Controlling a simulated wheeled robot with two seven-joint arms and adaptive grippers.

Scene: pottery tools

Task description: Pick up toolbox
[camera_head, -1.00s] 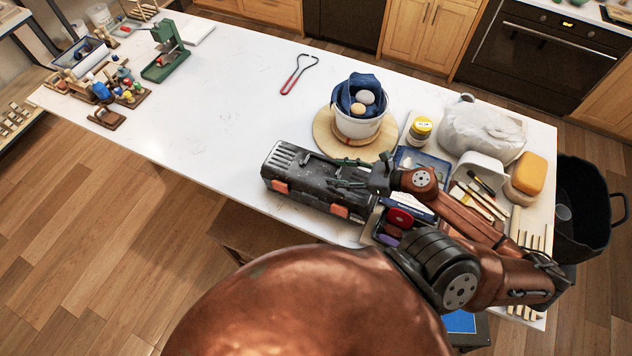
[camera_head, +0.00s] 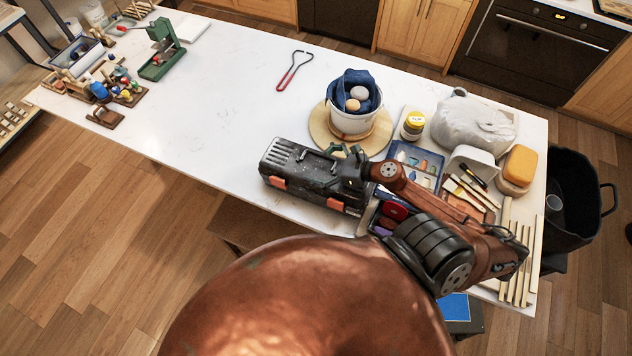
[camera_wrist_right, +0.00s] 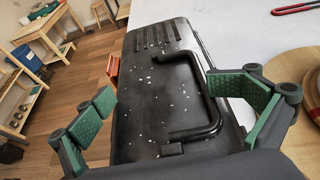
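The toolbox (camera_head: 312,176) is a long black case with orange latches, lying on the white table near its front edge. In the right wrist view, the toolbox (camera_wrist_right: 150,95) shows a dark bar handle on its top. My right gripper (camera_head: 345,152) is over the right part of the toolbox, reaching in from the right. In the wrist view, my right gripper (camera_wrist_right: 172,100) has its green-padded fingers spread wide on either side of the handle, with nothing held.
A white bucket (camera_head: 352,121) with a blue cloth stands on a round wooden board (camera_head: 318,128) behind the toolbox. The table (camera_head: 220,120) is clear left of the toolbox.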

